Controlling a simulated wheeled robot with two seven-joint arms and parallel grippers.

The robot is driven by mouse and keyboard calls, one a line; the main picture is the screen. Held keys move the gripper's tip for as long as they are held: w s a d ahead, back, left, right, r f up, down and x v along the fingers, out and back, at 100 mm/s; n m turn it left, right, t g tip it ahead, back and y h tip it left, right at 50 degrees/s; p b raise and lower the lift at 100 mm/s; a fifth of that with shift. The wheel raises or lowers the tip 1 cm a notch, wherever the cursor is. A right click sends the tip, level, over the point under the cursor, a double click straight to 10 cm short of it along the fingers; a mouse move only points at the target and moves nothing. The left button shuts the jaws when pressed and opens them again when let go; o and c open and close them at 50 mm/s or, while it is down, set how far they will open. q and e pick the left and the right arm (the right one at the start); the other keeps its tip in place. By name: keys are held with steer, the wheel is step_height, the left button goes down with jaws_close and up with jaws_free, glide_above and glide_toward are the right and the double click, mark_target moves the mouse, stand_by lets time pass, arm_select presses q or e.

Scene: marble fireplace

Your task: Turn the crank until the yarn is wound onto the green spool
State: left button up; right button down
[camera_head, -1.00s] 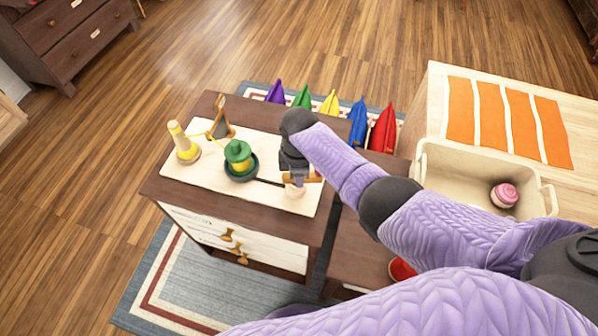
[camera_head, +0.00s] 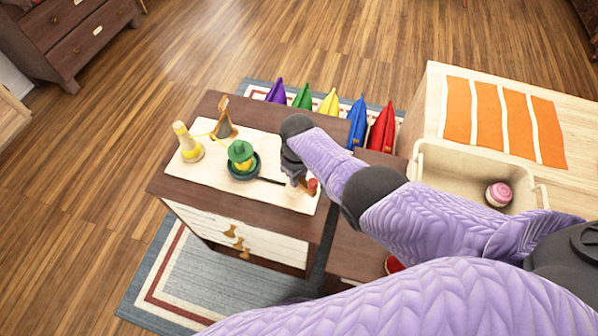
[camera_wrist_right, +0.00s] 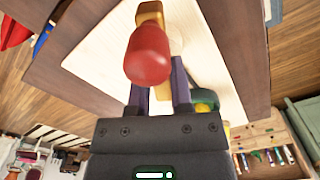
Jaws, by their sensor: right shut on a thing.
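The green spool (camera_head: 241,154) stands upright in a dark green dish on a cream board (camera_head: 263,150), with yellow yarn around it. A yellow yarn cone (camera_head: 186,143) stands to its left. A yellow strand runs from the cone past a wooden guide post (camera_head: 223,122) towards the spool. The crank's red handle (camera_head: 312,185) is at the board's right end; it looms large in the right wrist view (camera_wrist_right: 148,54), with a wooden crank arm (camera_wrist_right: 149,14) behind it. My right gripper (camera_head: 297,181) is shut on the crank handle; its fingers are partly hidden. My left gripper is out of view.
The board lies on a dark wooden cabinet (camera_head: 180,188). Purple, green, yellow, blue and red cone-shaped items (camera_head: 328,104) stand behind it. To the right, a cream bin (camera_head: 438,184) holds a pink round item (camera_head: 499,194). My right arm covers the area between.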

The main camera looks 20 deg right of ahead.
steer(key=m, duration=0.3)
steer(key=shift+a+m, duration=0.15)
steer(key=shift+m, duration=0.15)
steer(key=m, duration=0.3)
steer(key=shift+a+m, duration=0.15)
steer(key=shift+m, duration=0.15)
steer(key=m, duration=0.4)
steer(key=shift+a, duration=0.15)
steer(key=shift+w+m, duration=0.1)
steer(key=shift+m, duration=1.8)
steer(key=c, duration=0.5)
jaws_free()
